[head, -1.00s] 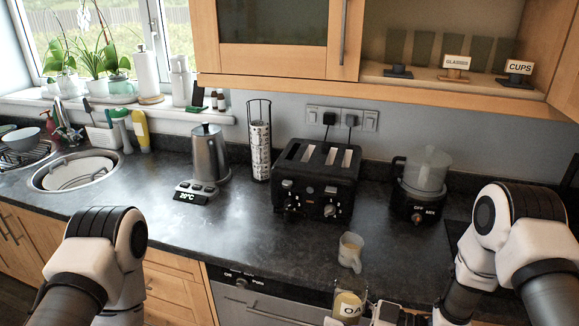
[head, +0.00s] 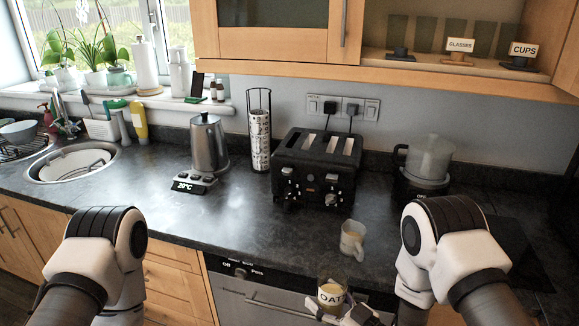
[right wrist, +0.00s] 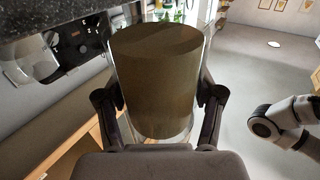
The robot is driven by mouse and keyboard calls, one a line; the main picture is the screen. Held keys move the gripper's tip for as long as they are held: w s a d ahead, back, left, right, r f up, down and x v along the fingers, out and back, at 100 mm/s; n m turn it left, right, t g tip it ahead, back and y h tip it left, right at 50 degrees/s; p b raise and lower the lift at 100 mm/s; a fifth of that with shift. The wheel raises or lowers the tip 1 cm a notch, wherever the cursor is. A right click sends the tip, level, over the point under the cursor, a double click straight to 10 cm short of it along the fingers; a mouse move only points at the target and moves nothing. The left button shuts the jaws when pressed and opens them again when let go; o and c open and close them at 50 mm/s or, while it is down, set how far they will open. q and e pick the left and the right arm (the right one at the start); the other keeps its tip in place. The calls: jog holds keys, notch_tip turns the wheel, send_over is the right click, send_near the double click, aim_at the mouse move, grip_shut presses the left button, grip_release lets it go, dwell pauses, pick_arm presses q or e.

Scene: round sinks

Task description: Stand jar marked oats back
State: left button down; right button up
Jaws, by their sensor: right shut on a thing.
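The clear jar marked oats (head: 333,294), with pale contents and a cream label of which "OAT" reads, is near the bottom of the head view, in front of the counter edge. It looks roughly upright. My right gripper (head: 343,312) is shut on it. In the right wrist view the jar (right wrist: 160,75) fills the middle, its brownish contents showing through the clear wall, with one finger of my right gripper (right wrist: 162,95) on each side. My left arm shows at lower left in the head view, but its gripper is out of frame.
A pale mug (head: 352,241) stands near the counter's front edge, close behind the jar. Behind it are a black toaster (head: 316,172), a blender (head: 425,165) and a kettle (head: 208,148). The dark counter (head: 240,225) is clear left of the mug.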

aim_at(330, 297)
jog(key=w+d+m+t+h, duration=0.3)
jog(key=d+m+t+h, duration=0.2)
jog(key=d+m+h, duration=0.45)
jog(key=s+d+r+n+h, duration=0.1)
jog(key=s+d+r+h, duration=0.1)
jog(key=s+r+h, duration=0.15)
jog(key=s+a+n+g+y, duration=0.3)
jog(key=a+n+g+y, duration=0.4)
jog(key=n+g+y, duration=0.1)
jog(key=s+a+n+g+y, duration=0.3)
jog(key=a+n+g+y, duration=0.4)
jog(key=n+g+y, duration=0.2)
jog(key=shift+f+y+b, duration=0.2)
jog(key=shift+y+b, duration=0.1)
jog(key=shift+y, duration=0.6)
